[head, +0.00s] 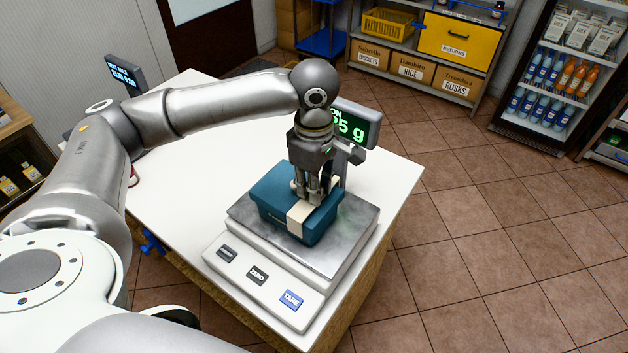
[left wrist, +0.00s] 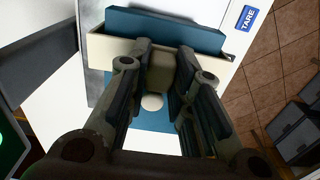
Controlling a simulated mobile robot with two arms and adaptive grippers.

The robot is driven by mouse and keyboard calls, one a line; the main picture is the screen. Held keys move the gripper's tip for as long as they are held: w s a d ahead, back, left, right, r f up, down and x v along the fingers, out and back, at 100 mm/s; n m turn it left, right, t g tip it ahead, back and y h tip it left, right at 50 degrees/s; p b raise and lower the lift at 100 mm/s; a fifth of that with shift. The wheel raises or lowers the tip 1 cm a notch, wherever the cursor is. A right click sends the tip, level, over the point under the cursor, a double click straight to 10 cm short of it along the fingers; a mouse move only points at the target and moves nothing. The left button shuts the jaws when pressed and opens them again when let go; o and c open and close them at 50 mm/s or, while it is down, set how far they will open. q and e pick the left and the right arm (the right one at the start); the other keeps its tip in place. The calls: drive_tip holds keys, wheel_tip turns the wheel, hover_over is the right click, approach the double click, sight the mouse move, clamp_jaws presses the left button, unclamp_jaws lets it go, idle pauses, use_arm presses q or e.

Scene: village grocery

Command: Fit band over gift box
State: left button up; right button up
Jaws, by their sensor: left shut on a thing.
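The teal gift box (head: 272,203) sits on the scale's metal plate. The cream band (head: 297,220) lies across the top of the box and hangs down its near side; whether it passes around the underside is hidden. My left gripper (head: 312,196) points straight down over the middle of the box, its fingers closed on the band at the lid. In the left wrist view the fingers (left wrist: 160,78) straddle a cream block of the band, and the band (left wrist: 105,52) runs across the teal box (left wrist: 165,27). My right gripper is not in view.
The scale (head: 240,270) stands on the white counter (head: 205,165), with its display (head: 358,125) behind my gripper. A small price display (head: 125,75) stands at the back left. Free counter lies left of the scale. Shelves (head: 410,75) and a drinks fridge (head: 555,80) stand beyond the tiled floor.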

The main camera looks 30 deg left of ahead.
use_arm(q)
drive_tip(key=shift+f, duration=0.35)
drive_tip(key=o, duration=0.9)
drive_tip(key=shift+c, duration=0.2)
drive_tip(key=shift+r, duration=0.15)
wheel_tip(320, 180, up, 12)
drive_tip(key=shift+f, duration=0.2)
